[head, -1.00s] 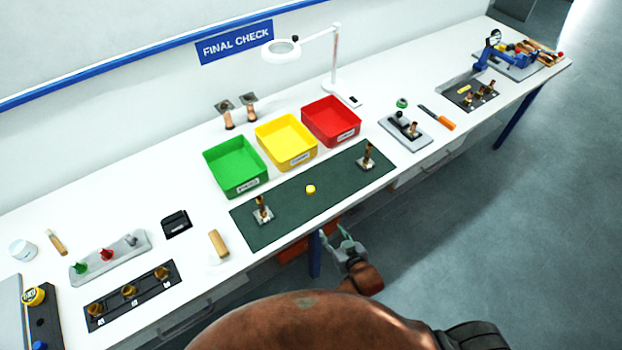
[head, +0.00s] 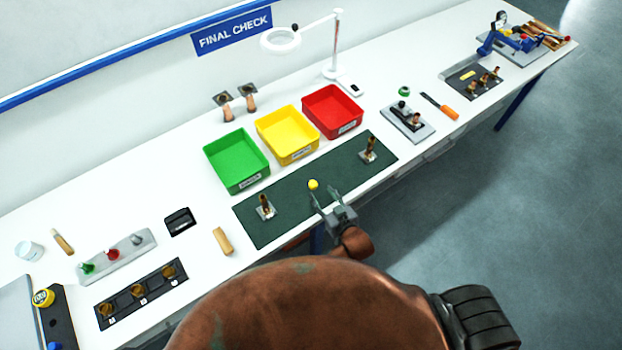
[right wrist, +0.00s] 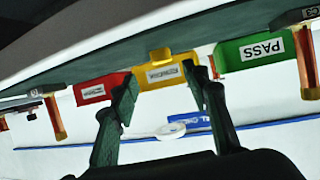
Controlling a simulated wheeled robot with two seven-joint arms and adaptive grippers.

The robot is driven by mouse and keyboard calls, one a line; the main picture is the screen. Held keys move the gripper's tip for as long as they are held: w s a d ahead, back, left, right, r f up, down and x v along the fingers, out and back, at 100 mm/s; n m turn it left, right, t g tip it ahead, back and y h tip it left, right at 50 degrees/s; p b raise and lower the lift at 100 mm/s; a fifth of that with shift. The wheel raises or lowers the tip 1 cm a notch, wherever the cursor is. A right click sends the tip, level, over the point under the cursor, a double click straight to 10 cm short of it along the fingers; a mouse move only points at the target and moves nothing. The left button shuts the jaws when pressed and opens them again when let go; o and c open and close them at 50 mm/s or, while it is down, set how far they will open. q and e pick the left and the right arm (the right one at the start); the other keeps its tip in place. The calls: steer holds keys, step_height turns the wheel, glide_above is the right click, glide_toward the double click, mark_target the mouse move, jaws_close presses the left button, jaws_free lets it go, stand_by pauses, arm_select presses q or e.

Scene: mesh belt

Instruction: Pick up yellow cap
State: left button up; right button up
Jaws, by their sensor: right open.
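The small yellow cap (head: 313,184) sits on the dark green mat (head: 285,229), between two brass parts on small plates. My right gripper (head: 325,197) is open and empty, over the mat's front edge, with its fingers pointing toward the cap. The cap is just beyond the fingertips and not between them in depth, as far as I can tell. The right wrist view is upside down; there the cap (right wrist: 160,54) shows between the two spread fingers (right wrist: 165,88), in front of the yellow bin. My left gripper is not in view.
Green (head: 236,181), yellow (head: 289,158) and red (head: 334,126) bins stand behind the mat. A left brass part (head: 265,207) and a right brass part (head: 369,150) stand on the mat. A magnifier lamp (head: 334,50) is at the back. The mat around the cap is clear.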

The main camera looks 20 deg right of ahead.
mark_target(313, 184)
steer(key=x, duration=0.7)
steer(key=shift+a+r+p, duration=0.1)
steer(key=shift+a+p, duration=0.05)
steer(key=shift+p, duration=0.2)
steer(key=shift+c, duration=0.7)
steer(key=c, duration=0.7)
